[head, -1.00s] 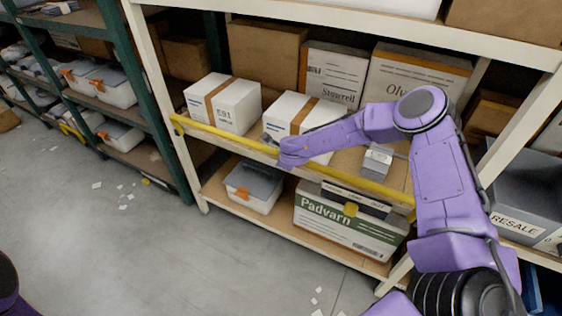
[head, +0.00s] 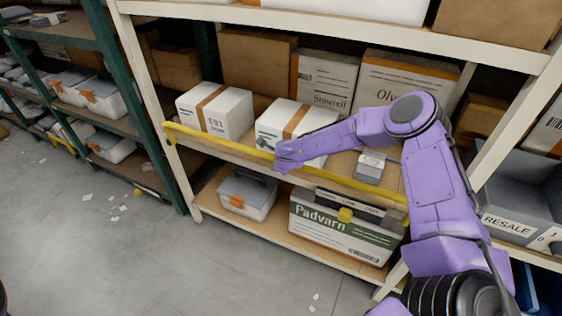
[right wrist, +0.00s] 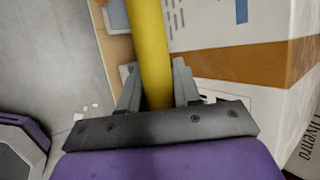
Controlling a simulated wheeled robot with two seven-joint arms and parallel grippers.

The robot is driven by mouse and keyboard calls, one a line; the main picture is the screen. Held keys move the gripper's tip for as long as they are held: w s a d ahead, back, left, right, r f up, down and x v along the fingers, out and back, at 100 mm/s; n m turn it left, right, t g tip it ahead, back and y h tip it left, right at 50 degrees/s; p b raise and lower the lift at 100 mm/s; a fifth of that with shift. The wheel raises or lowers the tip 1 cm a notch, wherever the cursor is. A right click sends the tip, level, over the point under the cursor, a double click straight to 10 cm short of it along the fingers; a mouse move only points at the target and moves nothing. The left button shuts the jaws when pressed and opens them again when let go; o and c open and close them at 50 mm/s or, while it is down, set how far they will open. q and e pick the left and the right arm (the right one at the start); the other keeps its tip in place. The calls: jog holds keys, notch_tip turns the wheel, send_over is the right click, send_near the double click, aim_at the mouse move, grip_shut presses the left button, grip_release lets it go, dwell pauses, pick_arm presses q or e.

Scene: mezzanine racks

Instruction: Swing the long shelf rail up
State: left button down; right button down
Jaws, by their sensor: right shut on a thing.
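The long yellow shelf rail (head: 220,144) runs along the front of the rack's middle shelf, from the left post down to the right. Its left end bends down at the post. My right gripper (head: 280,158) is at about the middle of the rail. In the right wrist view, the rail (right wrist: 149,45) passes between the two grey fingers of the right gripper (right wrist: 157,88), which is shut on it. The fingertips are small and partly hidden in the head view.
White boxes (head: 214,112) stand on the middle shelf (head: 338,163) just behind the rail. A grey bin (head: 247,194) and the Padvarn box (head: 340,229) are on the shelf below. A green rack (head: 150,125) stands at left. The floor in front is clear except for paper scraps.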

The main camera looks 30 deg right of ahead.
jog(key=shift+s+f, duration=0.15)
jog(key=shift+f, duration=0.1)
dwell(0.6)
jog(key=c, duration=0.9)
grip_release()
jog(key=shift+d, duration=0.15)
jog(key=shift+r, duration=0.15)
jog(key=shift+a+r, duration=0.25)
jog(key=shift+r, duration=0.05)
jog(key=b+v, duration=0.1)
jog(key=v, duration=0.8)
jog(key=shift+s+r, duration=0.2)
jog(key=shift+r, duration=0.05)
